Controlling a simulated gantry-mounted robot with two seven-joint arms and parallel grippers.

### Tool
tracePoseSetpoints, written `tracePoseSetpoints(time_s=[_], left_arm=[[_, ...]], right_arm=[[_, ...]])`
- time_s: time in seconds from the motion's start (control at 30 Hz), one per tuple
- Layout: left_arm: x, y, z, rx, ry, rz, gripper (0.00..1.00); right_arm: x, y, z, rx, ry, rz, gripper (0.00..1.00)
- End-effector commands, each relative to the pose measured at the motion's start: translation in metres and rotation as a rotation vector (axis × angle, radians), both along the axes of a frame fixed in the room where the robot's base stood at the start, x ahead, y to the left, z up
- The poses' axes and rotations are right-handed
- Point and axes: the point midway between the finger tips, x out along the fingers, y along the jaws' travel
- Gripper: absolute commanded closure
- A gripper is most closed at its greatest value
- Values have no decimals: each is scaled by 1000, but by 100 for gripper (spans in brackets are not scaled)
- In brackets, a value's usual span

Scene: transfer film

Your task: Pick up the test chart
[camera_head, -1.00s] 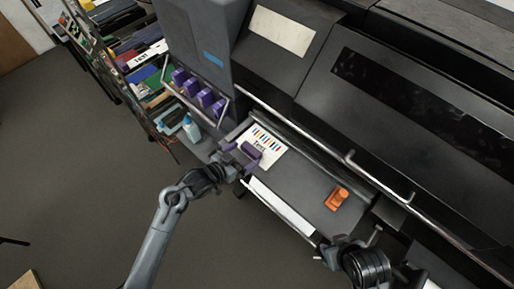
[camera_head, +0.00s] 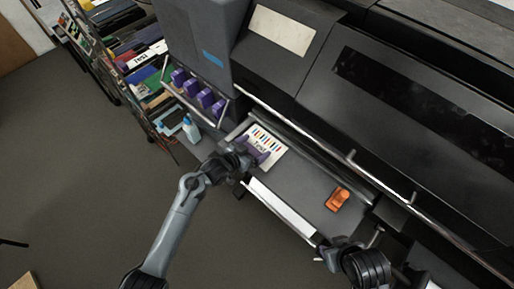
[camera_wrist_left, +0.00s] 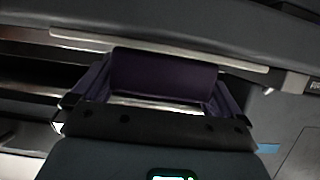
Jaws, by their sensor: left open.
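The test chart (camera_head: 275,147) is a white sheet with coloured bars and the word "Test". It lies on the grey printer bed in the head view. A purple block (camera_wrist_left: 163,75) sits at the chart's near side. My left gripper (camera_head: 256,155) is open over that near side, its purple fingers on either side of the block in the left wrist view, without visible grip. The gripper hides part of the chart. My right gripper (camera_head: 349,246) is at the bottom right, fingers apart and empty, away from the chart.
An orange tool (camera_head: 338,199) lies on the bed to the right. A metal rail (camera_head: 300,130) runs along the printer behind the chart. Several purple cartridges (camera_head: 205,97) and a pale blue bottle (camera_head: 190,128) stand at the left. A rack holds coloured films. The floor at left is clear.

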Motion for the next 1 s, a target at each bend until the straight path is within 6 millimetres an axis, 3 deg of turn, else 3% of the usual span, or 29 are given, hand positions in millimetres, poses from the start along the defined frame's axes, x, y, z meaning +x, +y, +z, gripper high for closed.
tracePoseSetpoints(time_s=[0.03, 0.3, 0.63, 1.0], left_arm=[[0, 0, 0, 0, 0, 0, 2], [0, 0, 0, 0, 0, 0, 43], [0, 0, 9, -1, -2, 0, 43], [0, 0, 69, -1, -2, 0, 43]], right_arm=[[0, -1, 0, -2, 0, 1, 57], [0, -2, 0, -8, 0, 5, 57], [0, -1, 1, -4, 0, 3, 57], [0, 1, 8, 3, 0, -2, 57]])
